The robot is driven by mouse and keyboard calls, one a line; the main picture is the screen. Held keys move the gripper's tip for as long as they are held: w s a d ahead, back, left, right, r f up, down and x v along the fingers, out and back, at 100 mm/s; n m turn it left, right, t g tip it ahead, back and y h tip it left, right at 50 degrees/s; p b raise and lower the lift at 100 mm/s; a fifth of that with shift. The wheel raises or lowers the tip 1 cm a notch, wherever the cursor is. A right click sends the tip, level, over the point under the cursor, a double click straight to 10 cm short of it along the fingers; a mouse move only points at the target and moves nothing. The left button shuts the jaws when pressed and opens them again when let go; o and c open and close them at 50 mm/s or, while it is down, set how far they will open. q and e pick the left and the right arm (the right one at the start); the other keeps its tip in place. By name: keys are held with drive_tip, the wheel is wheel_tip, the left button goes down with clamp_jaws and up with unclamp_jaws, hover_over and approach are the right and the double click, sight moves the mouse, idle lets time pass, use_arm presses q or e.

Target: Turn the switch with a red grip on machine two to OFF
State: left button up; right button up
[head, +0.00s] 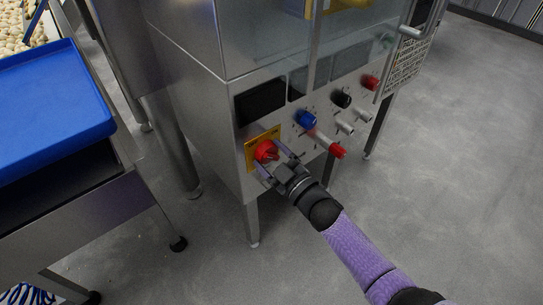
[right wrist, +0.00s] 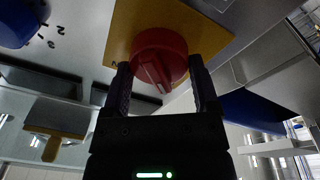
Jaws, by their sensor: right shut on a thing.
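The switch with the red grip (head: 265,150) sits on a yellow plate (head: 249,152) at the lower left of the steel machine's front panel (head: 246,130). My right gripper (head: 276,163) is at this switch, its fingers on either side of the grip. In the right wrist view the red grip (right wrist: 160,52) lies between the two fingertips (right wrist: 160,82), and its raised bar is slanted. The gripper is shut on the grip. My left gripper is not in view.
Right of the switch are a blue knob (head: 306,119), a black knob (head: 341,98), another red knob (head: 370,82) and a red-tipped handle (head: 337,151) that sticks out. A blue tray (head: 52,105) stands on a table at the left. Open grey floor (head: 450,190) lies at the right.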

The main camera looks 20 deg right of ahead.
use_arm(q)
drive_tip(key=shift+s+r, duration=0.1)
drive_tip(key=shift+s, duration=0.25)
use_arm(e)
drive_tip(key=shift+f, duration=0.1)
drive_tip(key=o, duration=1.1)
drive_tip(key=shift+s+d, duration=0.1)
drive_tip(key=shift+s, duration=0.1)
use_arm(q)
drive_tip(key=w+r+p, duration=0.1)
drive_tip(key=p, duration=0.1)
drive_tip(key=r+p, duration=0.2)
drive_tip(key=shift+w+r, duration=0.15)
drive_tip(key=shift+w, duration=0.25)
use_arm(e)
drive_tip(key=v, duration=0.9)
drive_tip(key=shift+s+d+f, duration=0.1)
drive_tip(key=shift+s, duration=0.15)
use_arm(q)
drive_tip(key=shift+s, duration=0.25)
